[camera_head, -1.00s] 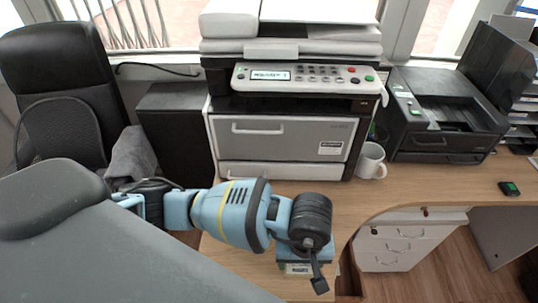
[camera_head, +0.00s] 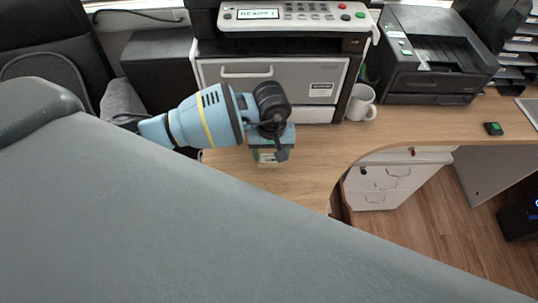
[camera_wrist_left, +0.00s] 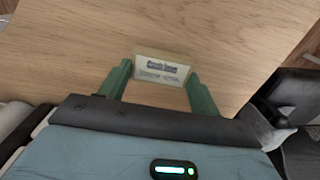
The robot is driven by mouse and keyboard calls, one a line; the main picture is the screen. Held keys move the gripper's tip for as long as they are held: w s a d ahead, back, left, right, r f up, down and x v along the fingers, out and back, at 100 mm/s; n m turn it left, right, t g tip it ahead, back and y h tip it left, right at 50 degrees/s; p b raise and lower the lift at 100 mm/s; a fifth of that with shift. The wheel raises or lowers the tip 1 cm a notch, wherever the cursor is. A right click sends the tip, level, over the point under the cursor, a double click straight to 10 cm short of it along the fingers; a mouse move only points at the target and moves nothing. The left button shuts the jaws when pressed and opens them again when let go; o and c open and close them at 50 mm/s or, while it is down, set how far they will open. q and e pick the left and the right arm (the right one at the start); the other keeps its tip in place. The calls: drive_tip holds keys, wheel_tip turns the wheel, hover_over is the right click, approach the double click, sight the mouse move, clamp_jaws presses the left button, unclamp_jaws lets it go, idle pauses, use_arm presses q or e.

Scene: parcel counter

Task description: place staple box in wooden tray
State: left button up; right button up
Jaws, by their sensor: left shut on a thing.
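My left gripper (camera_head: 272,148) points down over the wooden desk, in front of the large printer. It is shut on the staple box (camera_head: 268,159), a small pale box with a printed label, partly hidden under the gripper in the head view. In the left wrist view the staple box (camera_wrist_left: 162,68) sits between the green fingers of the left gripper (camera_wrist_left: 160,82), with wood desktop behind it. I cannot tell whether it touches the desk. No wooden tray is visible. My right gripper is out of view.
The large printer (camera_head: 275,87) stands behind the gripper. A white mug (camera_head: 361,103) is to its right, then a black printer (camera_head: 430,80) and a small dark device (camera_head: 493,128). The desk edge (camera_head: 345,165) curves, with a drawer cabinet (camera_head: 390,180) below.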

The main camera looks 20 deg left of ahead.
sight(269, 153)
use_arm(q)
drive_tip(key=shift+w, duration=0.1)
drive_tip(key=f, duration=0.1)
drive_tip(key=a+f, duration=0.1)
drive_tip(key=shift+w+f, duration=0.3)
drive_tip(key=shift+w, duration=0.05)
drive_tip(key=shift+f, duration=0.5)
drive_tip(key=shift+f, duration=0.15)
drive_tip(key=o, duration=1.1)
wheel_tip(269, 153, up, 12)
drive_tip(key=shift+r+p, duration=0.15)
drive_tip(key=shift+p, duration=0.2)
